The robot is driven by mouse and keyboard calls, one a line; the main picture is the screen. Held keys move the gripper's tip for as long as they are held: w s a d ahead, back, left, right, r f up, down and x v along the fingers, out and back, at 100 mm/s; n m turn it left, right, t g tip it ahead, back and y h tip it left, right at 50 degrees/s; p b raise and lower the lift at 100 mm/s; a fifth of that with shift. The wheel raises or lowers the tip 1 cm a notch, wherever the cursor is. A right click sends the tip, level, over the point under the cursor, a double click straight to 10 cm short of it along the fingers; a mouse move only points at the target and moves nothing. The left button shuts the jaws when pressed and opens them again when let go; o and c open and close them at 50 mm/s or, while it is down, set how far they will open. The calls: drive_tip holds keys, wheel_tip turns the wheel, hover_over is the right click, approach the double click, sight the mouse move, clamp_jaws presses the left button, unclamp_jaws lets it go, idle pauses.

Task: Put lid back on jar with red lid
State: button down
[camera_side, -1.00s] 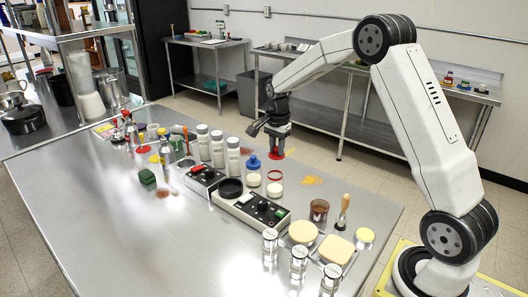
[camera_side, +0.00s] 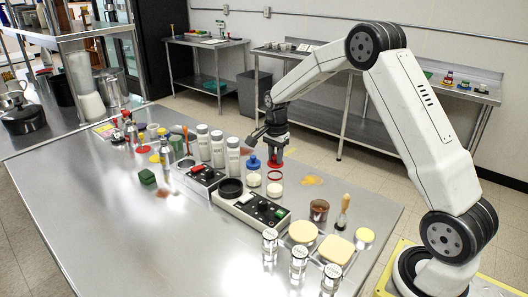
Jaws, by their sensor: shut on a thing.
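My gripper (camera_side: 276,152) is shut on a red lid (camera_side: 275,164) and holds it level, by its top. The lid hangs just above an open jar (camera_side: 275,189) with pale contents and a red ring (camera_side: 275,176) at its upper part. A narrow gap seems to separate lid and jar, but I cannot tell exactly from this angle. The fingertips are small and partly hidden by the gripper's own body.
A similar pale jar (camera_side: 254,181) and a blue lid-like piece (camera_side: 253,162) stand close on the left. Several white bottles (camera_side: 217,148) stand further left. A switch box (camera_side: 262,210) lies in front, and a brown-filled glass (camera_side: 319,210) stands to the right.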

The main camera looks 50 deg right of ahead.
sight(275, 162)
drive_tip(key=shift+f, duration=1.65)
drive_tip(key=shift+f, duration=0.15)
idle(1.1)
unclamp_jaws()
idle(0.5)
drive_tip(key=shift+r, duration=3.5)
